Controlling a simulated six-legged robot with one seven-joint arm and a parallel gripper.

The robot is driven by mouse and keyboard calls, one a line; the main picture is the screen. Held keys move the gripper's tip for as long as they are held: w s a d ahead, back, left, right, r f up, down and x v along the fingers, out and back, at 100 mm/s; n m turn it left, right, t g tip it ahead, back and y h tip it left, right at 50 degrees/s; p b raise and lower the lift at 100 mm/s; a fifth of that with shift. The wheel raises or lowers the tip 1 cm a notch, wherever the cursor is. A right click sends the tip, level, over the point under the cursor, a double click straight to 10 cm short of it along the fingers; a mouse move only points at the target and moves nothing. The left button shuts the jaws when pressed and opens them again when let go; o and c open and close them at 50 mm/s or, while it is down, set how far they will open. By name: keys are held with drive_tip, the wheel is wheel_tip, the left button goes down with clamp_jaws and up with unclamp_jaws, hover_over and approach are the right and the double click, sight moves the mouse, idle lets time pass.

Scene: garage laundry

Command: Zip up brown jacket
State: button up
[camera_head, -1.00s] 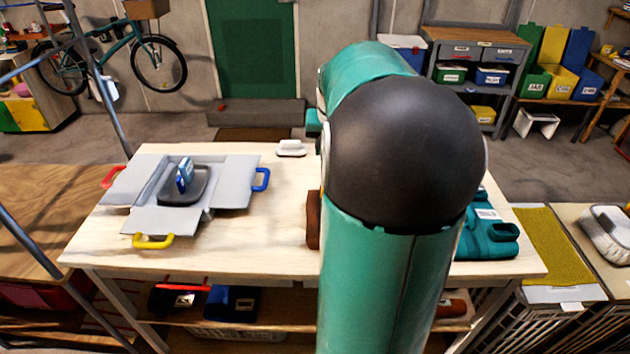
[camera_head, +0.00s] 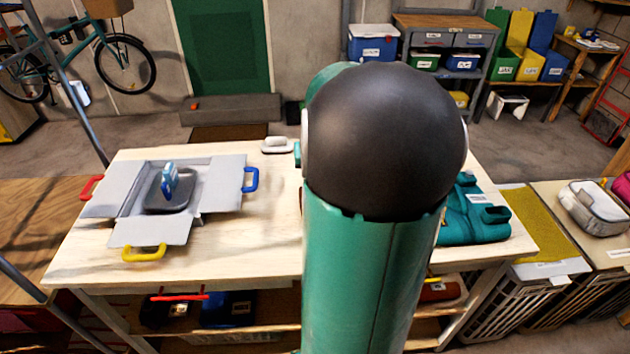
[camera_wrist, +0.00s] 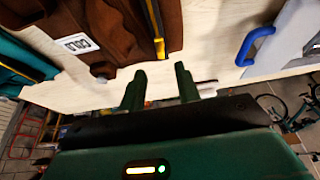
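The brown jacket (camera_wrist: 115,32) lies on the pale wooden table, at the top of the wrist view. It has a white label (camera_wrist: 76,44) and a dark strip ending in a yellow tab (camera_wrist: 158,47) near its lower edge. My gripper (camera_wrist: 158,72) has its two dark green fingers spread apart, with nothing seen between them. The fingertips are just below the yellow tab in the picture; I cannot tell whether they touch it. In the head view my own arm hides the jacket and my gripper.
A grey folding board (camera_head: 222,180) with red, blue and yellow handles lies on the table's left, holding a dark tray (camera_head: 182,198) and blue item. A folded teal garment (camera_head: 470,222) lies right. A white brush-like item (camera_head: 277,146) sits at the back edge. Bare wood (camera_head: 250,245) shows between.

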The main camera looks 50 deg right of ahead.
drive_tip(key=x, duration=0.6)
drive_tip(key=shift+w+d+f, duration=0.1)
drive_tip(key=shift+w+f, duration=0.05)
drive_tip(key=shift+f, duration=0.2)
drive_tip(key=shift+c, duration=0.2)
clamp_jaws()
